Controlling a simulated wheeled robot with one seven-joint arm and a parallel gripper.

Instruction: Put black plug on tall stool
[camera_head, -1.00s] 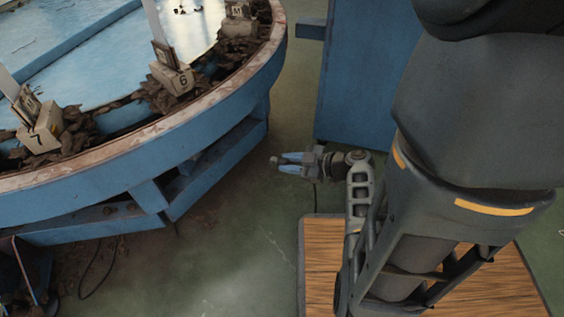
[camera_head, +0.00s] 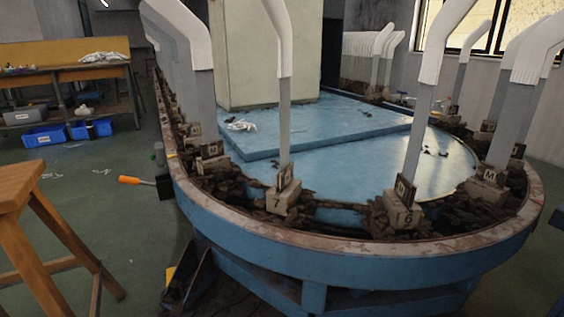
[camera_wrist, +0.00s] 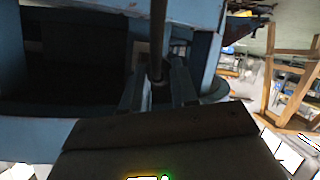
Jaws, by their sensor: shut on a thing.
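In the wrist view, my gripper (camera_wrist: 158,78) is shut on a dark, narrow thing (camera_wrist: 158,42) between its two fingers. It appears to be the black plug or its cord, but the picture is too dark to make out its shape. My gripper is not seen in the head view. A tall wooden stool (camera_head: 18,182) stands at the left edge of the head view, partly cut off, and the visible part of its seat is bare. A wooden stool frame (camera_wrist: 268,84) also shows at the right of the wrist view, apart from my gripper.
The large blue round-ended machine (camera_head: 350,262) with numbered blocks and upright white-topped forms fills the centre and right. An orange handle (camera_head: 130,180) sticks out from its left side. A workbench (camera_head: 75,68) with blue bins (camera_head: 45,136) stands behind.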

